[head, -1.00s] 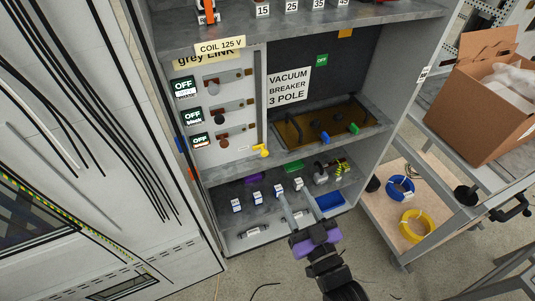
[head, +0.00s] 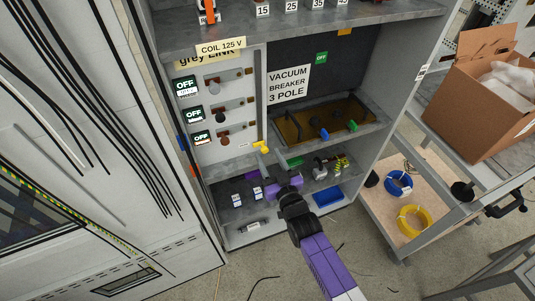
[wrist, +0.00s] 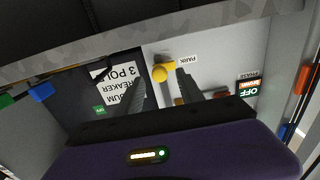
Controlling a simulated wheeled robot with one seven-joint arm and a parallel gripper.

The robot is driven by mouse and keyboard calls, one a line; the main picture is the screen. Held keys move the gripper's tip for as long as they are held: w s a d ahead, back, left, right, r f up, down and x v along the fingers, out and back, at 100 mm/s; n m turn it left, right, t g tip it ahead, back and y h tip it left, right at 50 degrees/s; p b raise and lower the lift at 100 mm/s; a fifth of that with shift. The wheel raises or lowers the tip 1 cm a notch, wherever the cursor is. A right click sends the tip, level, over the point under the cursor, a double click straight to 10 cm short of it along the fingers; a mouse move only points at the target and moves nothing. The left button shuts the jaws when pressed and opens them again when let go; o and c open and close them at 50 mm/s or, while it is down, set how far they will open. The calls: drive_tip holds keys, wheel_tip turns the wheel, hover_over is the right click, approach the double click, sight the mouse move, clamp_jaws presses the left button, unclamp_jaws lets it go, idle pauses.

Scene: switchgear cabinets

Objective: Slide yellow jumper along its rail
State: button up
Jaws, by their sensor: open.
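The yellow jumper (head: 261,146) sits at the lower right of the grey link panel, beside a small label. In the wrist view my gripper (wrist: 160,84) is open, with one dark finger on each side of the jumper. Whether the fingers touch it I cannot tell. The jumper's rail cannot be made out clearly.
Link rows with OFF tags (head: 202,137) are on the panel above left. The shelf edge (head: 290,155) runs close by my gripper. A tray (head: 340,123) with blue and green handles is to the right. A blue bin (head: 328,196) and small labelled items (head: 236,198) sit below.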

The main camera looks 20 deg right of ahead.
drive_tip(key=shift+w, duration=0.85)
drive_tip(key=shift+c, duration=0.5)
clamp_jaws()
idle(0.4)
